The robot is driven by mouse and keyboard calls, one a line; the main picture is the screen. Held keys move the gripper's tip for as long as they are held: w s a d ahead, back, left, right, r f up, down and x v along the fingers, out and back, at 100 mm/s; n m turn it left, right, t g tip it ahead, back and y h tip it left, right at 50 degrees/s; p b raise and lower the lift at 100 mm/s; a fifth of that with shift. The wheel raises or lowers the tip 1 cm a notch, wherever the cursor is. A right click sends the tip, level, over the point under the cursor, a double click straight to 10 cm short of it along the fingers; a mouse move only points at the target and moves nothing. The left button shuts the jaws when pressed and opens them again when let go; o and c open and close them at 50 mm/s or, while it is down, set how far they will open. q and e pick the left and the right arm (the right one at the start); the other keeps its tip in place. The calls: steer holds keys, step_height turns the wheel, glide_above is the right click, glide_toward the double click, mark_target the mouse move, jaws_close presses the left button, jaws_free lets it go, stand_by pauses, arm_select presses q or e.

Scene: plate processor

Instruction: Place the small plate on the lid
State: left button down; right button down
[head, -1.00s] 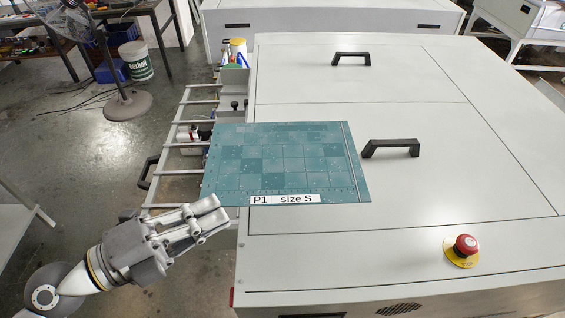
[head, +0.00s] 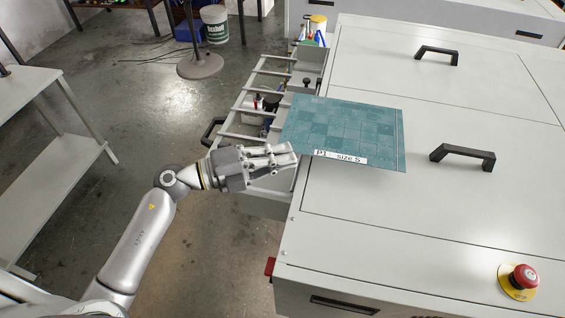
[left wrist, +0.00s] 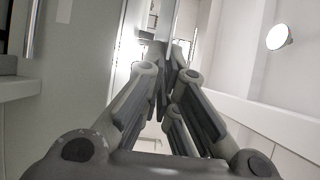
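The small plate (head: 345,125) is a thin teal rectangle with a white label reading "P1 size S" on its front edge. In the head view it lies across the left edge of the lid (head: 450,200), its left part over the open drawer. I cannot tell whether it touches the lid or hangs just above it. My left gripper (head: 291,153) is shut on the plate's front left corner. In the left wrist view its fingers (left wrist: 168,68) come close together, with a narrow strip between them. My right gripper is out of view.
The open drawer (head: 262,92) with cross bars and bottles juts out left of the machine. Black handles (head: 462,155) (head: 436,54) rise from the lid right of the plate. A red emergency button (head: 523,279) is at the front right. A table (head: 50,130) stands at far left.

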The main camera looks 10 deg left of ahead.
arm_select(q)
steer(key=f, duration=0.2)
steer(key=w+f+p, duration=0.1)
steer(key=f, duration=0.1)
steer(key=shift+f, duration=0.15)
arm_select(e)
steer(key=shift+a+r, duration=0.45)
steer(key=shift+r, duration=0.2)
arm_select(q)
steer(key=shift+f, duration=0.1)
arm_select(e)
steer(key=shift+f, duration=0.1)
arm_select(q)
steer(key=c, duration=2.2)
jaws_free()
steer(key=shift+f, duration=0.1)
steer(key=o, duration=0.6)
steer(key=shift+c, duration=0.2)
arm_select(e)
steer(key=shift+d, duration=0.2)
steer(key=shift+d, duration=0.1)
